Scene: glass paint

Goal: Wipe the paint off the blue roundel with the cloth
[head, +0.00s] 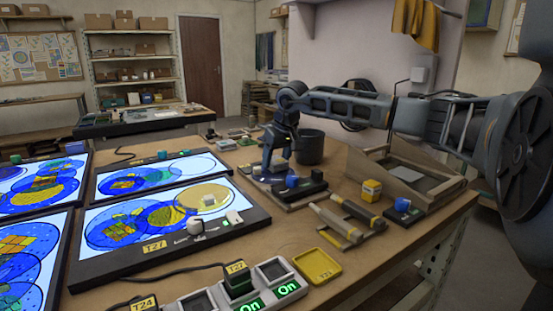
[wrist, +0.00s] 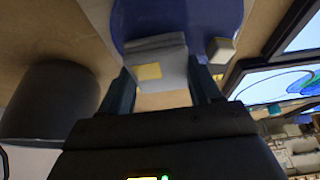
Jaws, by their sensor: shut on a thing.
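The blue roundel (head: 259,174) lies on the bench at the back right of the light panels, partly hidden by my arm and gripper. In the wrist view the blue roundel (wrist: 205,18) fills the top middle. My gripper (head: 278,164) points down over it. In the wrist view my gripper (wrist: 163,88) is shut on a pale grey folded pad, which looks like the cloth (wrist: 155,50), with a yellow patch on its near face. The cloth overlaps the roundel in that view; I cannot tell whether they touch. No paint on the roundel can be made out.
A dark bin (head: 310,147) stands close behind my gripper. A small pale block (wrist: 220,50) is beside the cloth. A lit panel (head: 155,215) lies left; a wooden tray (head: 400,172) stands right.

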